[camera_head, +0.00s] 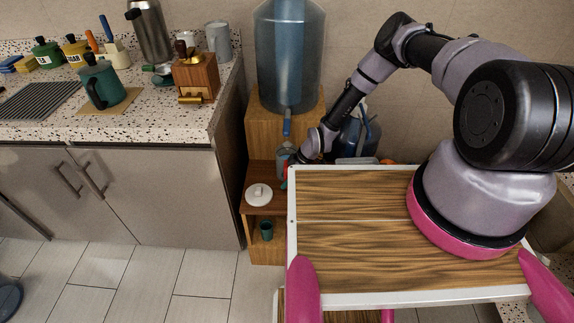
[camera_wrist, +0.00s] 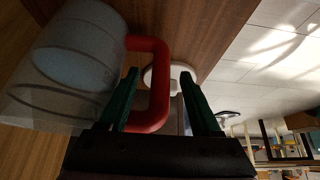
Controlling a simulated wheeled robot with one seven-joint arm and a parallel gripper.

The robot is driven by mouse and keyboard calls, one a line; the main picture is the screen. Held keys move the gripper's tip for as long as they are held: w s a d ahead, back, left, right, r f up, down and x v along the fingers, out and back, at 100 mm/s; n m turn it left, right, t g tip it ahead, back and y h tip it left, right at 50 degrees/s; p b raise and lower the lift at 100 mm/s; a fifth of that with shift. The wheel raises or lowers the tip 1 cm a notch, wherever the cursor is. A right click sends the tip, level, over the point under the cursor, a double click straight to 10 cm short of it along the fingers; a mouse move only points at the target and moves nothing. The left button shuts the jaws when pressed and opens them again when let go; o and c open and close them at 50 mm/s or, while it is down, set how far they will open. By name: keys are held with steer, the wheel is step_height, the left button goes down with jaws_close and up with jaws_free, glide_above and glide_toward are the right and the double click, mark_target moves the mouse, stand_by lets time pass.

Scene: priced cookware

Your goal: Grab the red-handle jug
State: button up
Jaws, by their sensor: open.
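The red-handle jug has a clear, ribbed body (camera_wrist: 80,65) at the left of the wrist view and a red loop handle (camera_wrist: 160,85). In the head view the jug (camera_head: 283,156) is small, on the wooden stand, partly covered by the end of my arm. My gripper (camera_wrist: 159,76) is open, with dark green fingers. The outer bar of the handle shows between the two fingers, with the jug body beyond the left finger. I cannot tell whether a finger touches the handle.
A white round lid (camera_head: 258,194) and a dark green cup (camera_head: 266,230) are on the wooden stand (camera_head: 262,174). A large blue water bottle (camera_head: 288,55) stands above. A speckled counter (camera_head: 140,118) with cookware is at left. Open tiled floor (camera_head: 130,270) lies in front.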

jaws_close()
stand_by(1.4)
